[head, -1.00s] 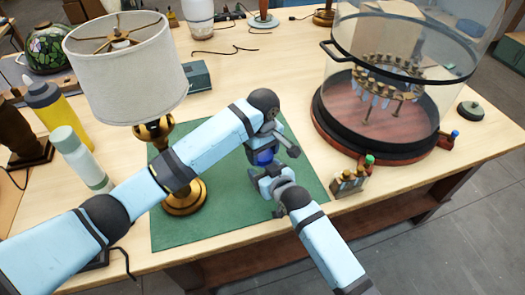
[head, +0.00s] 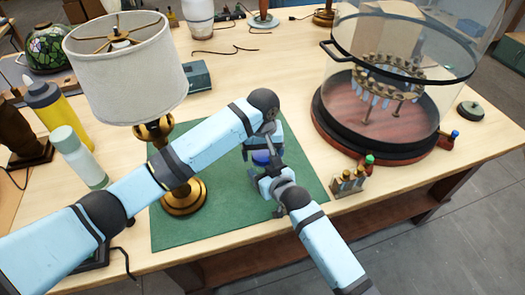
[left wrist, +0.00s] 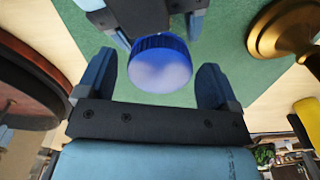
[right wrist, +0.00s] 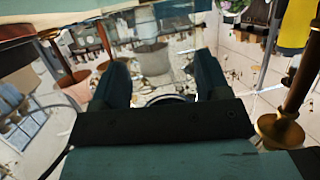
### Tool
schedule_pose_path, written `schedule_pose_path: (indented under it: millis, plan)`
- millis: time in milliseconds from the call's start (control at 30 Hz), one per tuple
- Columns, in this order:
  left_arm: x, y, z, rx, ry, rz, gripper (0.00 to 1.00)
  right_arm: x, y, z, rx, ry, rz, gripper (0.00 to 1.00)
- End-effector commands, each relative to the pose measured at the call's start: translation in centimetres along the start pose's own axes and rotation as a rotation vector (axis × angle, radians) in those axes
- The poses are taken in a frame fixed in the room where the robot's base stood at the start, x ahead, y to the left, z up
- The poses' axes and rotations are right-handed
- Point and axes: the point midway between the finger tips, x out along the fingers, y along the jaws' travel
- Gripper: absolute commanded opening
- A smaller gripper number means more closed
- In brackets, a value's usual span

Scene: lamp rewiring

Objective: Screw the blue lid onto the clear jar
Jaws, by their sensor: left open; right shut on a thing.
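The blue lid (left wrist: 160,62) sits between the parted fingers of my left gripper (left wrist: 158,72), with gaps on both sides. In the head view the lid (head: 262,157) shows as a small blue patch below my left gripper (head: 262,145). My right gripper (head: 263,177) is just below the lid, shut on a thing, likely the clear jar. The jar cannot be made out clearly; the lid and grippers hide it in the head and left wrist views. The right wrist view shows the fingers of my right gripper (right wrist: 162,75) apart, with a faint dark curved edge between them.
A green mat (head: 225,225) lies under the grippers. A lamp with a brass base (head: 184,198) and white shade (head: 125,70) stands close left. A large glass dome on a round base (head: 375,140) stands right. Small bottles in a holder (head: 349,182) are near the front edge.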

Motion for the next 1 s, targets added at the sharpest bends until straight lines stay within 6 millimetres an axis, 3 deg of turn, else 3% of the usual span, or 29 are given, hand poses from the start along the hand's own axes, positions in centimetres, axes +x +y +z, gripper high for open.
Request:
schedule_pose_path:
  millis: [167,467,767,1000]
  plan:
    - [-0.7,0.0,0.0,0.0,0.0,0.001,0.86,0.0,0.0,-0.1,0.0,0.002,0.0,0.03]
    - [-4.3,0.1,0.0,0.001,0.001,0.002,0.86,0.0,0.0,-0.1,0.0,0.002,0.0,0.03]
    - [-4.6,0.0,0.0,-0.003,0.0,0.0,0.83,0.0,0.0,-0.1,0.0,0.002,0.0,0.03]
    - [-7.4,0.1,0.0,-0.16,0.001,0.002,0.83,0.0,0.0,-0.1,0.0,0.002,0.0,0.03]
